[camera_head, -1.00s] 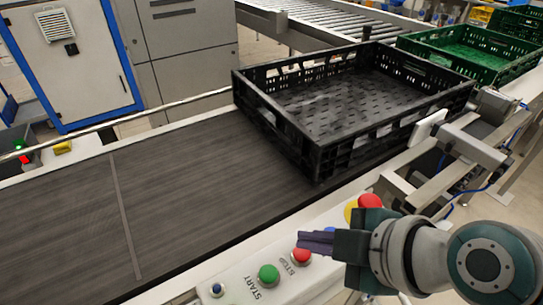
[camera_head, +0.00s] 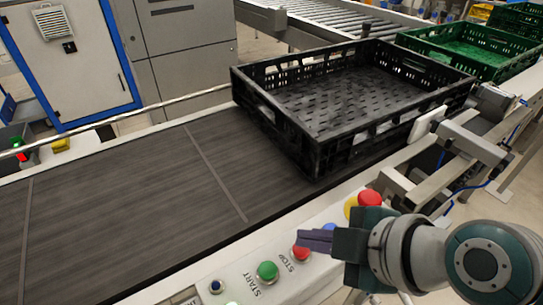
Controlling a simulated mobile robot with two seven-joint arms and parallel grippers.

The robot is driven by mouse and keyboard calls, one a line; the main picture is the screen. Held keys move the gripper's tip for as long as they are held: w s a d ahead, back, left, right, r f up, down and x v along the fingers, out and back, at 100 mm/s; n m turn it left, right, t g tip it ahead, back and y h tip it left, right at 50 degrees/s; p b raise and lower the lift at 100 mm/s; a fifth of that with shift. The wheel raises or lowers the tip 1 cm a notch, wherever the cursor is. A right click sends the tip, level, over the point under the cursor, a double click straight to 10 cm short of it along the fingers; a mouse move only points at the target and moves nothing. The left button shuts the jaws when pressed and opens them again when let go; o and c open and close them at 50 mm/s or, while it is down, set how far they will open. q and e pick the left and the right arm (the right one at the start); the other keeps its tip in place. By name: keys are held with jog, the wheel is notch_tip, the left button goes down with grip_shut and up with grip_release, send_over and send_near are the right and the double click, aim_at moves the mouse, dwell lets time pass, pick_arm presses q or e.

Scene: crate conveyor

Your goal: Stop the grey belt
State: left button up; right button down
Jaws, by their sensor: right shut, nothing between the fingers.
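The grey belt (camera_head: 130,215) runs from the lower left toward the crate, with two thin cross seams showing on it. The red STOP button (camera_head: 301,252) sits on the light control rail in front of the belt, beside the green START button (camera_head: 267,271). My right gripper (camera_head: 303,240) is shut and empty, its purple fingertips over the STOP button and hiding its top edge. I cannot tell whether the fingers touch the button. My left gripper is not in view.
A black crate (camera_head: 318,160) stands at the belt's right end, by a metal stop mechanism (camera_head: 440,165). A larger red button on yellow (camera_head: 369,198) sits right of STOP. Green crates (camera_head: 470,50) stand at the far right. The belt's left part is clear.

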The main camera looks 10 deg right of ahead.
jog(key=shift+f, duration=0.1)
jog(key=shift+f+b, duration=0.35)
jog(key=shift+f, duration=0.1)
dwell(0.6)
dwell(0.4)
jog(key=shift+r+p, duration=0.85)
jog(key=shift+p, duration=0.1)
jog(key=shift+r, duration=0.1)
notch_tip(320, 180, up, 5)
jog(key=p, duration=0.5)
